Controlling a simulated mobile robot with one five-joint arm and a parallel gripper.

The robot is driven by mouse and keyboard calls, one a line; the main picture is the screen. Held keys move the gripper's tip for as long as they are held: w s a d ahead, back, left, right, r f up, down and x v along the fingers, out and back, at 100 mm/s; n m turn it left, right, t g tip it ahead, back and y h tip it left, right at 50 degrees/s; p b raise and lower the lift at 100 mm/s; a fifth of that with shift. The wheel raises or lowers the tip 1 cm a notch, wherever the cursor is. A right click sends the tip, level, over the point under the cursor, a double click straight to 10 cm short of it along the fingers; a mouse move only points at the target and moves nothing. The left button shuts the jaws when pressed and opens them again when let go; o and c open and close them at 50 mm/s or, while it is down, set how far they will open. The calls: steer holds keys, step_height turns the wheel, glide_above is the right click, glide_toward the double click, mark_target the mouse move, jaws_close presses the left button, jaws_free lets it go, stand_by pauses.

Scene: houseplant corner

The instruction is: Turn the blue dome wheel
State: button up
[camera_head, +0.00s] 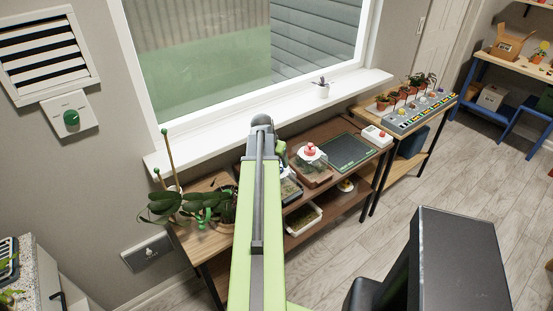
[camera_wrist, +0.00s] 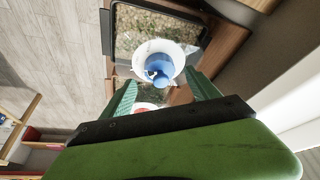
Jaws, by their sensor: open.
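The blue dome wheel (camera_wrist: 158,68) shows in the wrist view, a blue knob at the middle of a round white disc (camera_wrist: 173,55). The disc sits over a glass-topped case (camera_wrist: 143,30) with soil and plants inside. My gripper (camera_wrist: 162,78) is open, its two green fingers apart on either side of the wheel's near side. I see no contact, and the gap in depth cannot be told. In the head view I cannot make out the blue wheel; my arm covers that part of the shelf.
A red dome (camera_wrist: 144,107) shows between my fingers, and a red knob on a white disc (camera_head: 310,151) is right of my arm. A white sill (camera_head: 335,93) runs behind the shelf. Potted plants (camera_head: 180,200) stand left. A dark green mat (camera_head: 349,151) lies right.

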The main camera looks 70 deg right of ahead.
steer(key=p+v, duration=1)
steer(key=v, duration=0.3)
steer(key=shift+r+p, duration=0.25)
steer(key=shift+p, duration=0.15)
steer(key=shift+s, duration=0.1)
